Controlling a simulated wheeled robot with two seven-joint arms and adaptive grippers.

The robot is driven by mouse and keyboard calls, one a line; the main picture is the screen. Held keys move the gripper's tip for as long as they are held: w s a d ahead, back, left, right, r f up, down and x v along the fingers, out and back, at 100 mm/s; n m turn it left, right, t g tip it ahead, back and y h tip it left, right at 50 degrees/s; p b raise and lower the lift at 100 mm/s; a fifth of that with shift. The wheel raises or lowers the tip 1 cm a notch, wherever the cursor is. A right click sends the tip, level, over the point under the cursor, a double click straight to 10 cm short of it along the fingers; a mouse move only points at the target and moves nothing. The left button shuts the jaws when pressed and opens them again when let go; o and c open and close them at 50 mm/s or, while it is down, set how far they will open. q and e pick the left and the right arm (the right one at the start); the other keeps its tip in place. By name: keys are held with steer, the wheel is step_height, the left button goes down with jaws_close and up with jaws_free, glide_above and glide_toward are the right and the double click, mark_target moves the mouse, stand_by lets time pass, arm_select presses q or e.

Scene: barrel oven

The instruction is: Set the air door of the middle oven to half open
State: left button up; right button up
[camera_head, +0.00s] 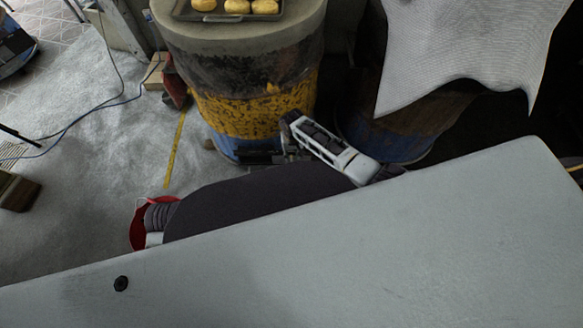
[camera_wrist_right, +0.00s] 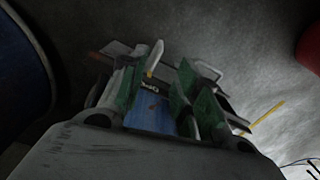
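The middle oven is a barrel (camera_head: 255,95) with a dark upper band, a worn yellow band and a blue base, at the upper centre of the head view. A dark metal piece, perhaps its air door (camera_head: 262,157), shows low on the blue base, partly hidden; its setting cannot be told. My right gripper (camera_head: 288,138) is at the barrel's lower right side, near this piece. In the right wrist view my right gripper (camera_wrist_right: 160,85) has its green-padded fingers apart, with a blue surface (camera_wrist_right: 152,115) between them. Contact cannot be told. My left gripper is out of view.
A tray (camera_head: 238,17) with several round buns lies on the barrel top. Another rusty blue barrel (camera_head: 400,135) stands at the right under a pale draped sheet (camera_head: 465,45). Blue cables (camera_head: 100,103) run over the floor at the left. The floor left of the barrel is mostly clear.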

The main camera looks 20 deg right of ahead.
mark_target(292, 158)
steer(key=shift+f, duration=0.15)
steer(key=shift+f+b, duration=0.65)
steer(key=shift+f, duration=0.85)
steer(key=shift+f+b, duration=0.35)
steer(key=shift+f, duration=0.35)
steer(key=shift+f+b, duration=0.6)
steer(key=shift+f, duration=0.1)
step_height(292, 158, down, 4)
steer(key=shift+r+b, duration=0.1)
steer(key=shift+b, duration=1)
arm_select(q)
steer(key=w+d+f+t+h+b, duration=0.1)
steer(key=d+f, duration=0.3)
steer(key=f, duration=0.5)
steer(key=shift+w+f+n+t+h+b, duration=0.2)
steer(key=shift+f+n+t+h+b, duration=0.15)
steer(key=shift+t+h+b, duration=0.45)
arm_select(e)
steer(key=shift+a+f, duration=0.1)
steer(key=shift+f, duration=1.8)
steer(key=shift+c, duration=0.5)
